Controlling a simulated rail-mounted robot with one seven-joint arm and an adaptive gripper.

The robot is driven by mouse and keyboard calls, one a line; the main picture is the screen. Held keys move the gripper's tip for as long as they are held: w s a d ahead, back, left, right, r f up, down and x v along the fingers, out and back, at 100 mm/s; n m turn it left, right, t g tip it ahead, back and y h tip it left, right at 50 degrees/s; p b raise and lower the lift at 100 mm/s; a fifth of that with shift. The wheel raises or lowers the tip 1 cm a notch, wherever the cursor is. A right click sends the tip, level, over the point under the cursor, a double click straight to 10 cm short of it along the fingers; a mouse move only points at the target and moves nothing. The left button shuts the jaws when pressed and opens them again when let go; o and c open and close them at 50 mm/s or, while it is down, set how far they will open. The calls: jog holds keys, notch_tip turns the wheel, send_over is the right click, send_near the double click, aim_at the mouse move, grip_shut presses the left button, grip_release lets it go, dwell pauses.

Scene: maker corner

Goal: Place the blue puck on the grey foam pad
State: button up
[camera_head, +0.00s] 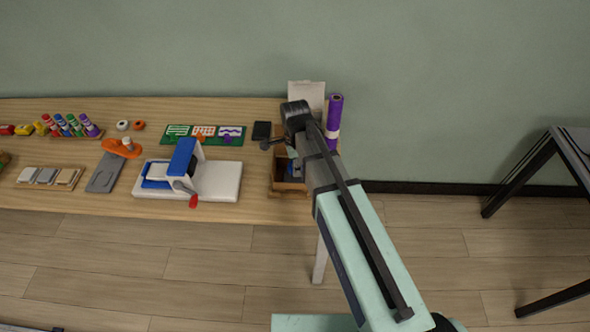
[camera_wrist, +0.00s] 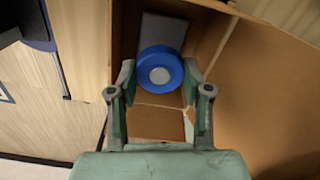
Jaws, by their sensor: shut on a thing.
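The blue puck (camera_wrist: 160,68), with a pale round centre, shows in the wrist view between the fingertips of my gripper (camera_wrist: 160,80). My gripper is shut on it. The grey foam pad (camera_wrist: 166,31) is a dark grey square inside the wooden box (camera_wrist: 215,28). The puck covers the pad's near part in the wrist view. I cannot tell whether the puck touches the pad. In the head view the wooden box (camera_head: 289,187) sits at the table's right end, and my arm hides much of it and the pad.
A white and blue press-like device (camera_head: 215,181) with a red-tipped handle stands left of the box. A purple roll (camera_head: 334,119) and a pale bag (camera_head: 307,94) stand behind it. A small black block (camera_head: 262,131) lies nearby. Box walls surround the puck closely.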

jog(key=shift+f+p, duration=0.4)
jog(key=shift+f, duration=1.35)
jog(key=shift+f, duration=0.2)
jog(key=o, duration=1.1)
jog(key=shift+o, duration=0.2)
jog(key=shift+r, duration=0.1)
jog(key=shift+r+b, duration=1.6)
jog(key=shift+r, duration=4.55)
